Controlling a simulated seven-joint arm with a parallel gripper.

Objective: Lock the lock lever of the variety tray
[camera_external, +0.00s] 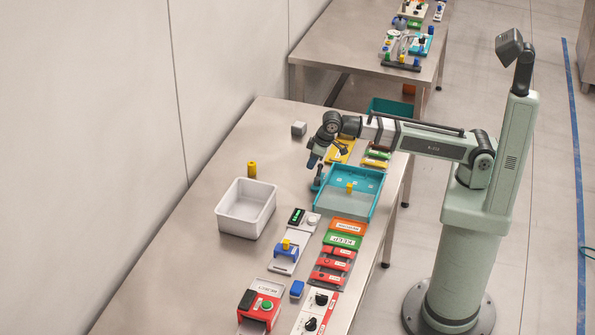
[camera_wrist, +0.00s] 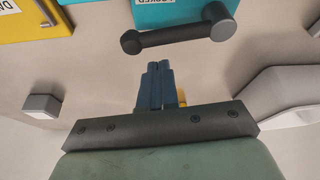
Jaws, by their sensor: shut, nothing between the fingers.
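The variety tray appears to be the teal tray (camera_external: 372,204) on the steel table, with a yellow piece (camera_external: 349,187) in it. Its lock lever (camera_external: 318,177) stands at the tray's left side. In the wrist view the lever (camera_wrist: 175,38) is a dark grey bar with a round end at each side, lying nearly crosswise in front of a teal surface (camera_wrist: 185,8) with a partly cut-off white label. My gripper (camera_external: 312,164) is above and beside the lever, pointing down. In the wrist view its blue fingers (camera_wrist: 158,68) are together and empty, apparently apart from the lever.
A white bin (camera_external: 246,228) stands left of the tray, with a yellow cylinder (camera_external: 252,169) behind it. A grey block (camera_external: 299,129) lies farther back. A yellow tray (camera_external: 341,150) is behind the teal one. Labelled panels and switches fill the table's front.

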